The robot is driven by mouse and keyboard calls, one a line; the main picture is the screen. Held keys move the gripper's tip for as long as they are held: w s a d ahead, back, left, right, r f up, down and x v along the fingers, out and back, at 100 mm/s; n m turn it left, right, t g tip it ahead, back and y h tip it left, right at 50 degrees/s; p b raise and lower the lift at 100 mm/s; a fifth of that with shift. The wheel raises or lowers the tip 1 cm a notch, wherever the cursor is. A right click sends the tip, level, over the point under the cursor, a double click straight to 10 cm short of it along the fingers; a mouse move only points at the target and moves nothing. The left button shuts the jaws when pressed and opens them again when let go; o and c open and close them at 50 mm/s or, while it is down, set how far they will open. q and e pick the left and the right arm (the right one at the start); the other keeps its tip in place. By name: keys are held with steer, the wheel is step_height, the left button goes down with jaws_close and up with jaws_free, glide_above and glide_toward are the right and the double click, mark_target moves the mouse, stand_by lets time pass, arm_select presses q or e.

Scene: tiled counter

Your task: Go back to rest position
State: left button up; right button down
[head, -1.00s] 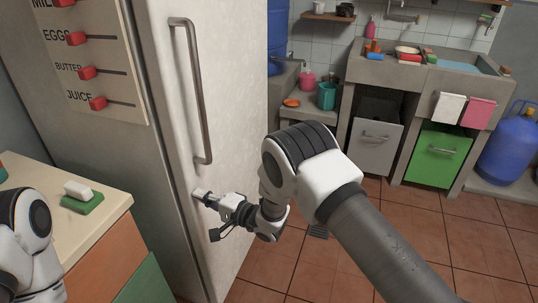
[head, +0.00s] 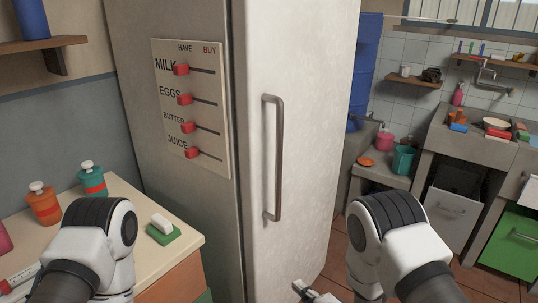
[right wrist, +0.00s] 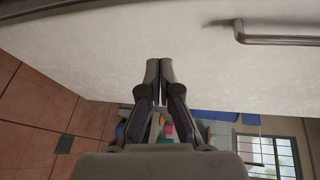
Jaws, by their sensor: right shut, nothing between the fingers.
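My right gripper (head: 302,288) shows only partly at the bottom edge of the head view, low in front of the white fridge door (head: 300,100). In the right wrist view its two fingers (right wrist: 160,70) are together with nothing between them, close to the white door surface (right wrist: 110,45); whether they touch it I cannot tell. The long grey door handle (head: 273,158) is above the gripper, apart from it. My left arm shows at the lower left of the head view, but its gripper is out of view.
A counter (head: 185,238) at left holds a green sponge with a white block (head: 163,229) and two capped bottles (head: 44,204). A list board (head: 190,105) with red sliders is on the fridge side. A sink unit (head: 470,140) stands at right, beyond tiled floor.

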steer(key=s+d+f+n+g+h+p, duration=0.2)
steer(key=s+d+f+g+h, duration=0.15)
steer(key=s+d, duration=0.5)
steer(key=s+d+f+n+g+h+p, duration=0.1)
steer(key=s+d+f+g+h, duration=0.25)
steer(key=s+d, duration=0.5)
arm_select(q)
step_height(320, 180, up, 5)
steer(key=shift+s+d+r, duration=0.1)
arm_select(e)
steer(key=s+f+n+g+h, duration=0.1)
steer(key=s+n+g, duration=0.5)
steer(key=s, duration=0.8)
steer(key=n, duration=0.3)
steer(key=shift+s+d, duration=0.2)
steer(key=shift+s, duration=0.15)
